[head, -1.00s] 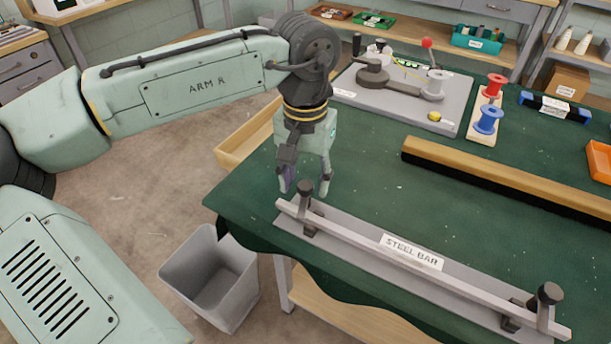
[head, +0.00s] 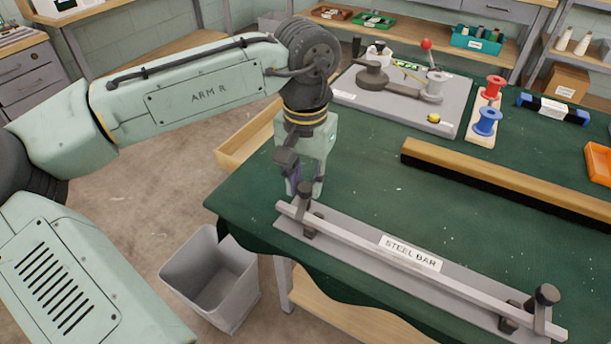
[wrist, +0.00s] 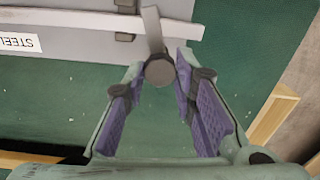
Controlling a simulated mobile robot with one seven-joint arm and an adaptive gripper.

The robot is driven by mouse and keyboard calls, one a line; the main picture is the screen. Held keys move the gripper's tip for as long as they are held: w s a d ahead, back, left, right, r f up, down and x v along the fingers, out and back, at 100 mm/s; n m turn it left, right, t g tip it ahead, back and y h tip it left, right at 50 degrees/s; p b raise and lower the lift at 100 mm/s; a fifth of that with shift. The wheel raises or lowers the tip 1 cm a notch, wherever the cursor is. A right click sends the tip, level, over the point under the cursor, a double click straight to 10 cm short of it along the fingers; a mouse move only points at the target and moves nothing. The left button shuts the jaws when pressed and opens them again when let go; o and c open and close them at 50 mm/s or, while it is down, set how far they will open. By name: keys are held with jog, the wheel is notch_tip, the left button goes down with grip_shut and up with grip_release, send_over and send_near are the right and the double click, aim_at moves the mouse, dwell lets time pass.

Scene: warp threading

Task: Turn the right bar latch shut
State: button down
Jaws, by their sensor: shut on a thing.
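The steel bar (head: 355,243) lies along a grey plate on the near edge of the green table, with a "STEEL BAR" label (head: 411,253). A latch with a dark round knob (head: 304,188) stands at each end; the other knob (head: 547,294) is at the lower right of the head view. My gripper (head: 305,187) points down at the bar's left end in the head view, shut on that latch's knob. In the wrist view, the knob (wrist: 160,70) sits between the fingertips, and its grey lever (wrist: 152,28) reaches over the bar (wrist: 80,19). The fingers partly hide the knob in the head view.
A wooden-backed black brush (head: 510,180) lies behind the bar. A grey board (head: 400,95) with a crank stands farther back, near red and blue spools (head: 486,120). A grey bin (head: 210,278) stands on the floor. Bare green cloth lies between the brush and the bar.

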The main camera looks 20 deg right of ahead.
aim_at(306, 187)
jog(key=m+p, duration=0.2)
jog(key=shift+r+m, duration=0.15)
jog(key=shift+m, duration=0.65)
jog(key=c, duration=1.3)
grip_release()
notch_tip(306, 187, up, 12)
jog(key=shift+f, duration=0.15)
